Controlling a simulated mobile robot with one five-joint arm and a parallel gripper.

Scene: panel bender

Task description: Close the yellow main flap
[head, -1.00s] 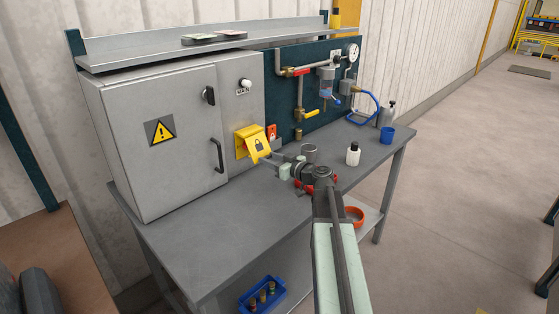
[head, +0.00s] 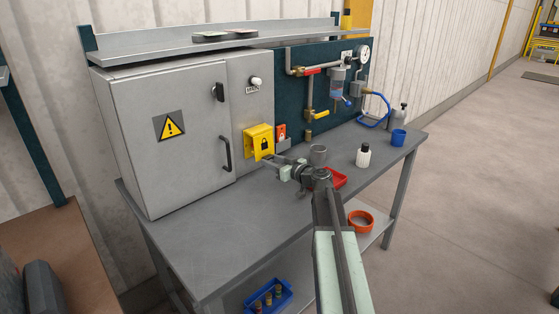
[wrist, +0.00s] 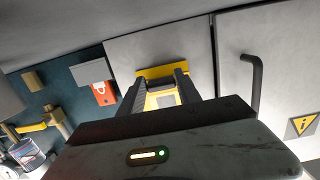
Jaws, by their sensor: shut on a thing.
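The yellow main flap (head: 264,144), with a black padlock symbol, is on the yellow housing (head: 250,138) on the front of the grey cabinet. It hangs nearly upright, close in front of the housing. My gripper (head: 267,157) is at its lower edge. In the wrist view my gripper (wrist: 160,88) has its fingers on either side of the yellow flap (wrist: 163,101) and is shut on it. The fingers hide part of the flap's edges, and I cannot tell whether a small gap is left behind it.
The bench front-left is clear.

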